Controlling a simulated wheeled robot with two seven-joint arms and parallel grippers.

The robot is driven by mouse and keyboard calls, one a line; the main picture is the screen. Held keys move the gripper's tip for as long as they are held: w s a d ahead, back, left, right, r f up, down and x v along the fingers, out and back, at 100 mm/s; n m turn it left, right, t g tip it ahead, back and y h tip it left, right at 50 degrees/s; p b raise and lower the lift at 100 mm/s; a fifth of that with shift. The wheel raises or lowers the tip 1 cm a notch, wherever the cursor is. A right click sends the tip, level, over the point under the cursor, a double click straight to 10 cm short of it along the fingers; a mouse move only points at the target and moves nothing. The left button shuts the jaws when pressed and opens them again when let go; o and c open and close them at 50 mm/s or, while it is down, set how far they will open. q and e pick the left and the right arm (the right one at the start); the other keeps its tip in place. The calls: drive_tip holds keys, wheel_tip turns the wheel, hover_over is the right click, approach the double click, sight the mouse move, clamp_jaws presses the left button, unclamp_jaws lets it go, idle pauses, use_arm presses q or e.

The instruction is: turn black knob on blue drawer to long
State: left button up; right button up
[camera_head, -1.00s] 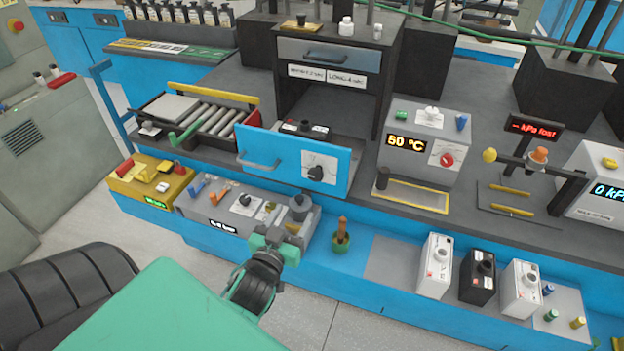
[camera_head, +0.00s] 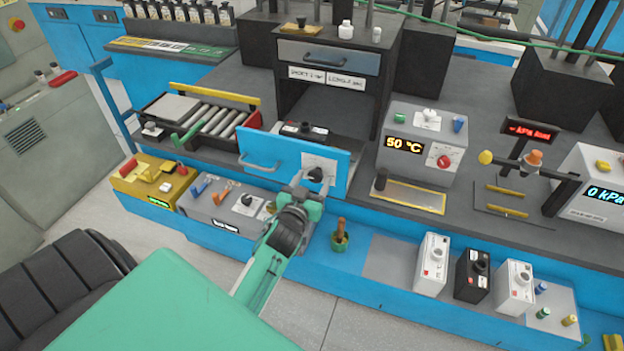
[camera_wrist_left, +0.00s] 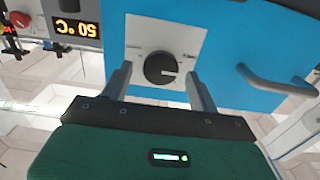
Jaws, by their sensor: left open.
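The blue drawer (camera_head: 258,146) stands pulled out below the dark cabinet, its blue front facing me. The black knob (camera_head: 315,174) sits on a pale plate on the drawer front. In the left wrist view the knob (camera_wrist_left: 160,69) shows a light pointer mark toward the right of the picture. My left gripper (camera_head: 312,180) is at the drawer front. In the left wrist view its open fingers (camera_wrist_left: 160,85) stand on either side of the knob, with a gap visible around it. The plate's markings are too small to read. My right gripper is not in view.
A bar handle (camera_head: 260,164) sticks out at the left of the drawer front; it also shows in the left wrist view (camera_wrist_left: 275,82). A 50 °C box (camera_head: 425,145) stands to the right.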

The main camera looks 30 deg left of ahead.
use_arm(q)
drive_tip(key=shift+w, duration=0.1)
drive_tip(key=shift+c, duration=0.2)
drive_tip(key=c, duration=0.9)
drive_tip(key=shift+m, duration=1.1)
drive_tip(key=m+p, duration=0.1)
drive_tip(key=m, duration=0.2)
drive_tip(key=shift+m, duration=0.4)
drive_tip(key=m, duration=0.5)
drive_tip(key=shift+d+f+m, duration=0.1)
drive_tip(key=shift+d+m, duration=0.05)
drive_tip(key=shift+m, duration=0.15)
